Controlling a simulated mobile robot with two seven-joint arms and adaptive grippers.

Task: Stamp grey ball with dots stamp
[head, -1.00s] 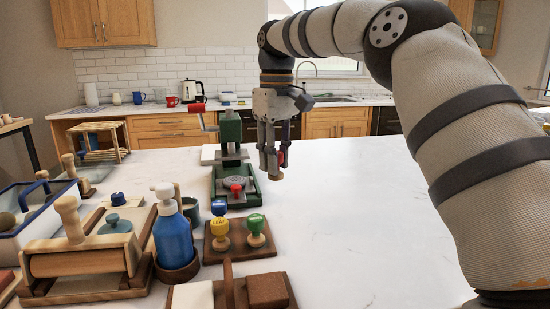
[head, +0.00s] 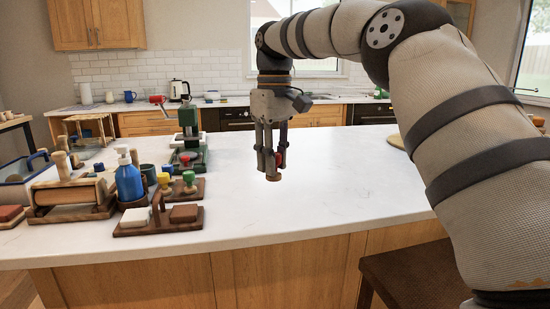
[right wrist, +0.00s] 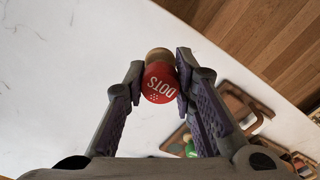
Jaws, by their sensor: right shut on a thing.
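My right gripper (head: 270,165) is shut on the dots stamp (head: 273,177), which has a red knob and a wooden end. In the right wrist view the gripper (right wrist: 160,80) has a finger on each side of the stamp (right wrist: 159,84), and its red face reads "DOTS". In the head view the stamp is held upright, wooden end down, above bare white counter. I cannot make out a grey ball for certain in either view now. My left gripper is not in view.
Left on the white counter (head: 330,190) are a green press (head: 188,125), a stamp holder (head: 196,190) with other stamps, a blue bottle (head: 129,182), a sponge tray (head: 158,227) and a wooden roller (head: 70,190). A brown stool (head: 415,272) stands front right. The counter's middle is clear.

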